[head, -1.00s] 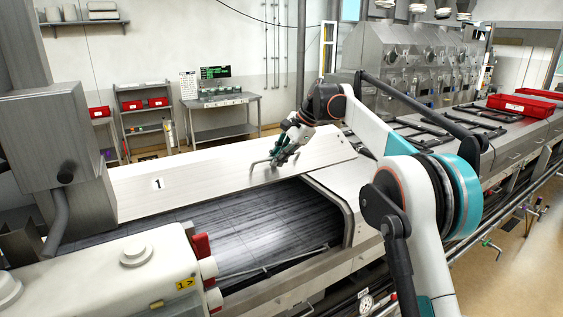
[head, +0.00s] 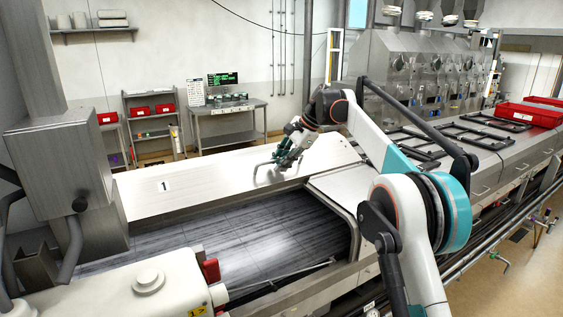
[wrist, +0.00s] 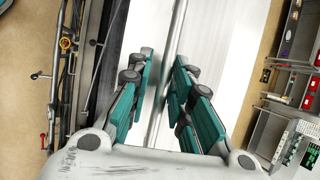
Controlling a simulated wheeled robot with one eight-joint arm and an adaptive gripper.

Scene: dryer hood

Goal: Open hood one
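Hood one (head: 215,185) is a long pale metal panel with a "1" label at its left. It stands raised and tilted, its near edge above a dark slatted bed (head: 240,225). My gripper (head: 268,168) is at the bar handle on the right part of the hood, over its near face. In the wrist view my gripper (wrist: 163,85) has its teal fingers apart, one on each side of the handle bar (wrist: 168,75). Gaps show between the bar and both fingers. The hood's pale face (wrist: 210,50) lies behind the fingers.
A grey metal housing (head: 60,165) stands at the left end of the hood. A cream machine cover (head: 120,290) is at the near left. Black frames (head: 455,135) and red bins (head: 528,114) lie on the machine top at right. Floor shows at far right.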

